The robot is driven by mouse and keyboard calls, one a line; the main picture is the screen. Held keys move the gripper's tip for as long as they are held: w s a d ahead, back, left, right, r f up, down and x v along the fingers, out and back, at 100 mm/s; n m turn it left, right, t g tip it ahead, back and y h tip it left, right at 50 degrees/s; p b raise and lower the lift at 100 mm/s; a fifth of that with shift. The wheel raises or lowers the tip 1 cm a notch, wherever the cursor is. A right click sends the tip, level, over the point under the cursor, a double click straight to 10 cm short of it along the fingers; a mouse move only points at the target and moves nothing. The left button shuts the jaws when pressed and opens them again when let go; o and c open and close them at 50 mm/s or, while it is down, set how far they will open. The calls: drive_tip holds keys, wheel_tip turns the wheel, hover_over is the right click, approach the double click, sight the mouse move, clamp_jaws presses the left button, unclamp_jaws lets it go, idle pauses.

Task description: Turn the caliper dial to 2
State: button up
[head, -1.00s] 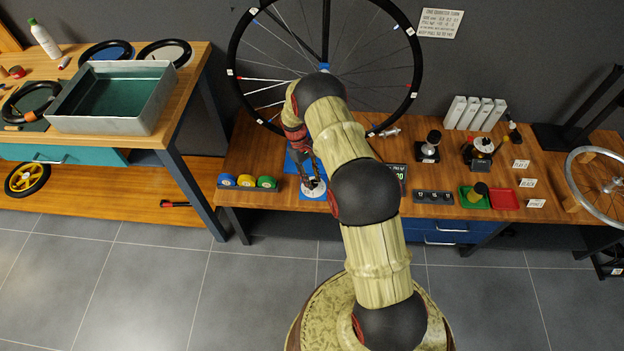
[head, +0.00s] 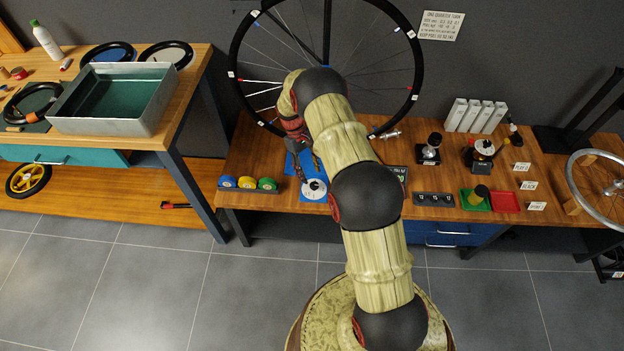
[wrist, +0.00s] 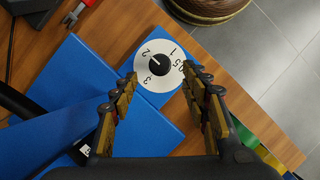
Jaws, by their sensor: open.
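The caliper dial (head: 314,189) is a white disc with a black centre knob, lying on a blue base on the workbench. My gripper (head: 308,166) is just behind the dial in the head view. In the wrist view my gripper (wrist: 160,75) is open and empty, with a fingertip on either side of the dial's near part. I cannot tell its height above the knob.
A rack of blue, yellow and green rolls (head: 247,183) stands left of the dial. A large spoked wheel (head: 413,60) stands behind. A small dark display (head: 400,173) is to the right, partly behind my arm. Green (head: 470,204) and red (head: 504,201) trays lie further right.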

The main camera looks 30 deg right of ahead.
drive_tip(key=v, duration=0.6)
drive_tip(key=shift+r, duration=0.4)
drive_tip(key=shift+w, duration=0.2)
drive_tip(key=s+a+f+m, duration=0.1)
drive_tip(key=s+a+f, duration=0.1)
drive_tip(key=s, duration=0.2)
drive_tip(key=s+a+r+t, duration=0.3)
drive_tip(key=s+r, duration=0.6)
drive_tip(key=r, duration=0.4)
drive_tip(key=s+a+r+t, duration=0.3)
drive_tip(key=s+a+r, duration=0.3)
drive_tip(key=s+r, duration=0.4)
drive_tip(key=s+a+r+m+t, duration=0.1)
drive_tip(key=s+a+r+t, duration=0.3)
drive_tip(key=s+r, duration=0.6)
wheel_tip(320, 180, up, 8)
drive_tip(key=shift+s+a+y, duration=0.2)
drive_tip(key=shift+a+y, duration=0.2)
